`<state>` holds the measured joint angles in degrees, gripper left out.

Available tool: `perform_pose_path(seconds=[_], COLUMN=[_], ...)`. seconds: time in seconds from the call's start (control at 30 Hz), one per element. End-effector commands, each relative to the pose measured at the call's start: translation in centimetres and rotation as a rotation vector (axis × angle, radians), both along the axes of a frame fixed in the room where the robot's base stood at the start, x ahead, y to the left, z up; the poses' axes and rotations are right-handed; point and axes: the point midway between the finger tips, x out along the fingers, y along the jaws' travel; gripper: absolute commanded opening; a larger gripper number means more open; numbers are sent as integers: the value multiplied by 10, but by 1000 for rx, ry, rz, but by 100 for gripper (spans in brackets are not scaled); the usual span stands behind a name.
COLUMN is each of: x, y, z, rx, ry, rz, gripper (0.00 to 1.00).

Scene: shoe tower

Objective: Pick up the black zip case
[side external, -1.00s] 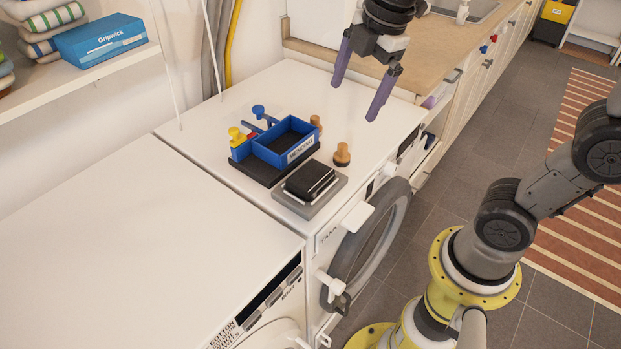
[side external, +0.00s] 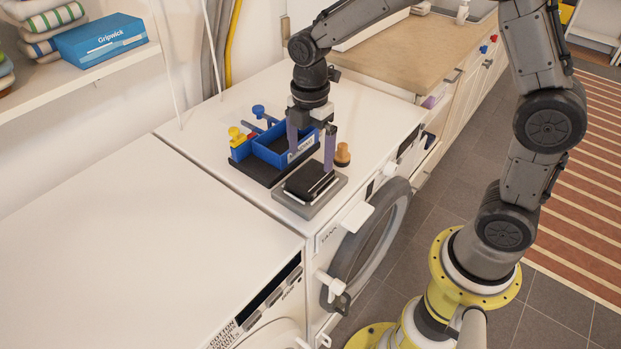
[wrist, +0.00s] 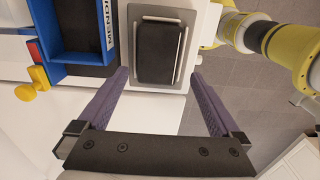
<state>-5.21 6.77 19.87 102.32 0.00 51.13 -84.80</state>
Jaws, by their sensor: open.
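The black zip case (side external: 304,180) lies flat on a grey tray (side external: 334,190) on top of the white washing machine. In the wrist view the case (wrist: 158,52) is at the top middle, with a pale strip along its right side. My gripper (side external: 310,165) is open, its purple fingers pointing down just behind the case in the side view. In the wrist view the gripper (wrist: 160,85) has its fingertips apart, with the near end of the case ahead of the gap between them. Nothing is between the fingers.
A blue open bin (side external: 268,152) on a dark base stands left of the case, with blue and yellow knobbed pieces beside it. A wooden knob (side external: 342,155) stands to the right. The left machine top (side external: 150,240) is clear.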

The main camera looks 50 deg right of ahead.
Motion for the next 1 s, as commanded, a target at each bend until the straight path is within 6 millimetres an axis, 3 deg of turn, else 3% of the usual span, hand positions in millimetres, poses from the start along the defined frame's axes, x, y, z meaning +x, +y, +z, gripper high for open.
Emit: perform_pose_path(seconds=[0.17,0.5,0.8,0.87,1.0], x=[0,2,3,3,3], y=[0,5,5,5,5], z=[-11,-54,-59,-59,-59], rx=[0,0,0,0,0], ry=[1,2,-2,-2,-2], rz=[0,0,0,0,0], gripper=[100,100,100,93,68])
